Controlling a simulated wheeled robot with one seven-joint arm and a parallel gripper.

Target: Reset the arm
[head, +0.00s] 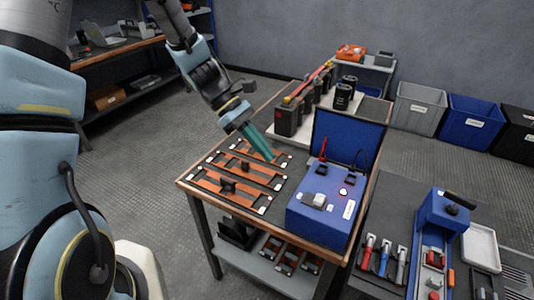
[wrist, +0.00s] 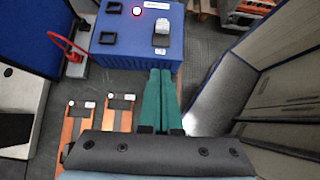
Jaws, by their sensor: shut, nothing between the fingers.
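My gripper (head: 268,156) is over the workbench in the head view, above the far end of the orange bars. Its green fingers are together and empty; they also show in the wrist view (wrist: 160,72), pointing toward the blue box. My arm (head: 205,75) reaches down from the upper left. Several orange bars with black parts (head: 232,189) lie side by side on the bench; two of them (wrist: 118,112) show left of my fingers in the wrist view.
Black capacitors (head: 287,121) stand in a row at the back of the bench. A second table (head: 388,215) at the lower right holds coloured-handled tools and a blue case (head: 437,215). Grey and blue bins (head: 470,122) line the wall. Floor to the left is clear.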

